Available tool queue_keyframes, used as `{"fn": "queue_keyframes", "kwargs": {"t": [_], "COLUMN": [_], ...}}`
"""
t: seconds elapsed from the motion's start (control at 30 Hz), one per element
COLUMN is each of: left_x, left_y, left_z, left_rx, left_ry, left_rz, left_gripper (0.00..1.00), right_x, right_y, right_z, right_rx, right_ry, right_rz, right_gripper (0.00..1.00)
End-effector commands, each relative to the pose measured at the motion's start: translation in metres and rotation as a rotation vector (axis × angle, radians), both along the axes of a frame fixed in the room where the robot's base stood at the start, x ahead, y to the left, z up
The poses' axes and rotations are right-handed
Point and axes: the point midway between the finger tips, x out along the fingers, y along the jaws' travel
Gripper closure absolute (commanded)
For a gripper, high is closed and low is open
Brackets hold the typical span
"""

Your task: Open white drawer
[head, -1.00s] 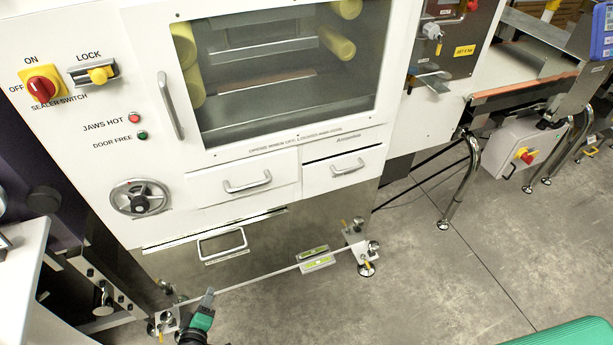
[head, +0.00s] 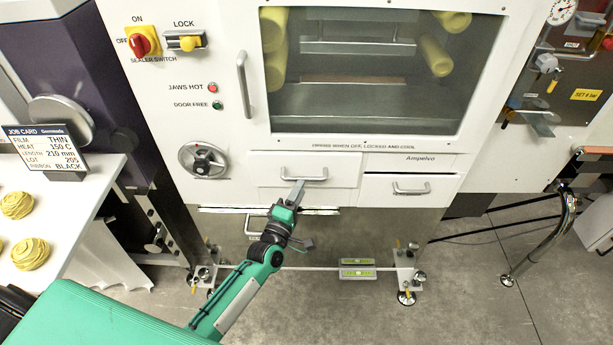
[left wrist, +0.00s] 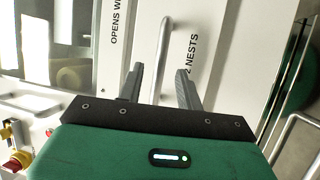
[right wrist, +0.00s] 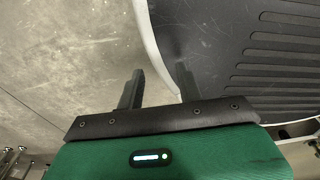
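A white machine front holds two white drawers side by side under a window. The left white drawer (head: 270,181) has a bar handle (head: 304,174) and looks shut. The right white drawer (head: 380,190) has its own handle (head: 411,189) and also looks shut. My left gripper (head: 298,184) is at the left drawer's handle. In the left wrist view it is open, with one finger on each side of the handle (left wrist: 161,55); a label reading "2 NESTS" is beside it. I cannot tell whether the fingers touch. My right gripper (right wrist: 158,80) is open and empty, away from the drawers.
A lower metal panel has a wire handle (head: 252,228), partly behind my left gripper. The window door (head: 370,70) with a vertical handle is above the drawers. A handwheel (head: 204,160) and the lock and sealer switches are at left. A job card (head: 45,149) stands on a white table.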

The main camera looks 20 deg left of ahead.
Motion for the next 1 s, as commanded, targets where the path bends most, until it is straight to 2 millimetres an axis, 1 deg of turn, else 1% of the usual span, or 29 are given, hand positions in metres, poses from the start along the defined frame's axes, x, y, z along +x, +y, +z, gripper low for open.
{"fn": "queue_keyframes", "kwargs": {"t": [0.03, 0.1, 0.3, 0.47, 0.73, 0.77, 0.8, 0.87, 0.9, 0.93, 1.0], "left_x": [0.01, 0.021, 0.043, 0.05, 0.05, 0.05, 0.05, 0.05, 0.05, 0.05, 0.05], "left_y": [-0.001, -0.003, -0.006, -0.007, -0.006, -0.006, -0.006, -0.006, -0.006, -0.006, -0.006], "left_z": [0.004, 0.005, 0.008, 0.008, 0.008, 0.008, 0.008, 0.008, 0.008, 0.008, 0.008], "left_rx": [0.0, 0.0, -0.001, -0.001, 0.0, 0.0, 0.0, 0.0, 0.0, 0.0, 0.0], "left_ry": [-0.001, -0.001, 0.0, 0.0, 0.001, 0.001, 0.001, 0.001, 0.001, 0.001, 0.001], "left_rz": [0.0, 0.0, 0.0, -0.001, -0.001, -0.001, 0.0, 0.0, 0.0, 0.0, 0.0], "left_gripper": [0.64, 0.64, 0.64, 0.64, 0.64, 0.68, 0.76, 0.87, 0.95, 1.0, 1.0], "right_x": [0.0, 0.001, -0.001, -0.005, -0.009, -0.009, -0.009, -0.01, -0.01, -0.01, -0.01], "right_y": [-0.003, -0.006, -0.013, -0.015, -0.01, -0.009, -0.007, -0.004, -0.002, 0.0, 0.002], "right_z": [0.002, 0.003, 0.003, 0.003, 0.003, 0.003, 0.003, 0.003, 0.003, 0.003, 0.003], "right_rx": [-0.003, -0.006, -0.013, -0.016, -0.011, -0.009, -0.007, -0.004, 0.0, 0.0, 0.003], "right_ry": [-0.001, -0.004, -0.004, 0.001, 0.005, 0.005, 0.006, 0.005, 0.006, 0.006, 0.006], "right_rz": [0.001, 0.002, 0.005, 0.006, 0.005, 0.005, 0.004, 0.003, 0.002, 0.002, 0.001], "right_gripper": [0.64, 0.64, 0.64, 0.64, 0.64, 0.64, 0.64, 0.64, 0.64, 0.64, 0.64]}}
